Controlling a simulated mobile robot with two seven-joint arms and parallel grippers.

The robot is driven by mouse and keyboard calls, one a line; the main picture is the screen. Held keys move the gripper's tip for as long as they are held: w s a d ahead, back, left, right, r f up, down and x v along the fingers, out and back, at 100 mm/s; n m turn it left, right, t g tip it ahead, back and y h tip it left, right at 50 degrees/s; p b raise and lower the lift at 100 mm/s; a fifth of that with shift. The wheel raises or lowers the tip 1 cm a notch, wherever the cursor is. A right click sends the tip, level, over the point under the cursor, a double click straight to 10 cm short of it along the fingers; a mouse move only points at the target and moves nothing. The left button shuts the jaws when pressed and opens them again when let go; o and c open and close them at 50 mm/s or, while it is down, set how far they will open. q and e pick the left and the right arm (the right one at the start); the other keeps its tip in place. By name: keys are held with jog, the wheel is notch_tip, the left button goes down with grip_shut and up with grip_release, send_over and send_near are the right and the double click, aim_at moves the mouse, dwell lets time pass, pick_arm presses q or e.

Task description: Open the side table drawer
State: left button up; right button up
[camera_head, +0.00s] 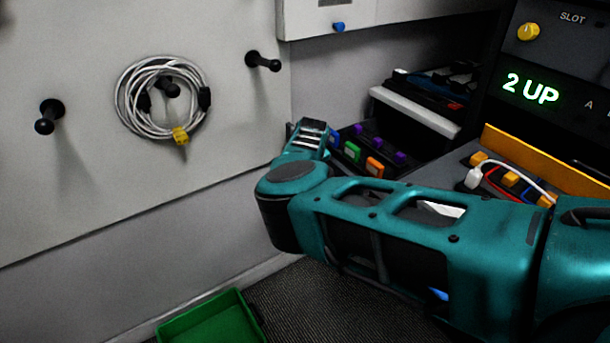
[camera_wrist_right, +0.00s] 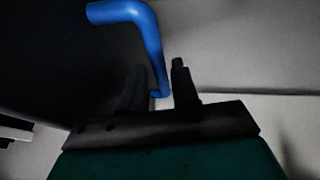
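A bent blue handle (camera_wrist_right: 148,38) shows in the right wrist view, in front of a dark surface at the left. My right gripper (camera_wrist_right: 160,80) has its two dark fingers close together. The lower part of the handle sits between them, with a finger hard against each side. In the head view my teal right arm crosses from the right, and its gripper is hidden. A small blue patch (camera_head: 438,294) shows through a gap in that arm; I cannot tell whether it is the handle. The table and drawer are not clearly seen. My left gripper is out of view.
A coiled white cable (camera_head: 121,98) hangs on a wall board between black pegs. A green tray (camera_head: 212,322) is on the floor. A wall box with a blue knob (camera_head: 338,27), a dark rack (camera_head: 440,95) and a panel reading "2 UP" (camera_head: 530,90) stand near my arm.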

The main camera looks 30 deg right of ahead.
jog(key=shift+o, duration=0.9)
jog(key=shift+r, duration=0.2)
jog(key=shift+r, duration=0.3)
pick_arm(q)
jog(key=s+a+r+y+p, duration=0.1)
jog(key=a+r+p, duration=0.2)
jog(key=p, duration=0.6)
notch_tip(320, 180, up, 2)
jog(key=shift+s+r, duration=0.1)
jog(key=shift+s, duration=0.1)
pick_arm(e)
jog(key=v, duration=0.6)
jog(key=shift+s+r, duration=0.25)
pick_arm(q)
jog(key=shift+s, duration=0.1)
pick_arm(e)
jog(key=shift+a, duration=0.1)
